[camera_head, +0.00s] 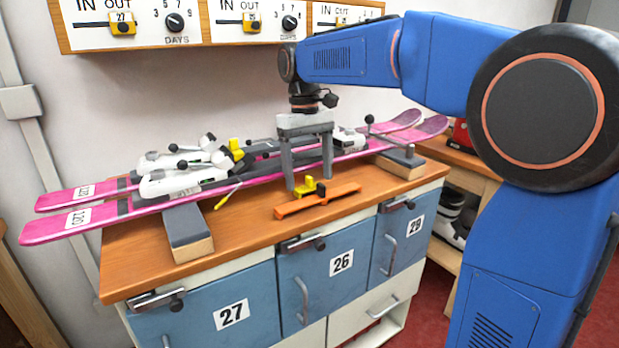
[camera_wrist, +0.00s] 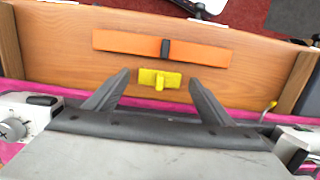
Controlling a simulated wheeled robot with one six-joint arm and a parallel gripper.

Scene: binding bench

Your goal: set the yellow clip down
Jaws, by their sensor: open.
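A small yellow clip (camera_head: 308,187) sits on the wooden bench top, close behind a long orange bar (camera_head: 290,208) with a dark slider. In the wrist view the clip (camera_wrist: 159,79) rests on bare wood between the bar (camera_wrist: 200,51) and the pink skis, apart from the bar. My gripper (camera_head: 309,181) points down over the bench with its two grey fingers spread wide. In the wrist view the fingers of my gripper (camera_wrist: 158,77) stand on either side of the clip, with a gap on both sides.
Pink skis (camera_head: 66,225) with bindings lie along the bench behind my gripper, on grey-topped blocks (camera_head: 188,232). Another yellow piece (camera_head: 236,150) is on the bindings. A yellow-tipped tool (camera_head: 228,195) lies left. A board with dials (camera_head: 140,22) hangs on the wall.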

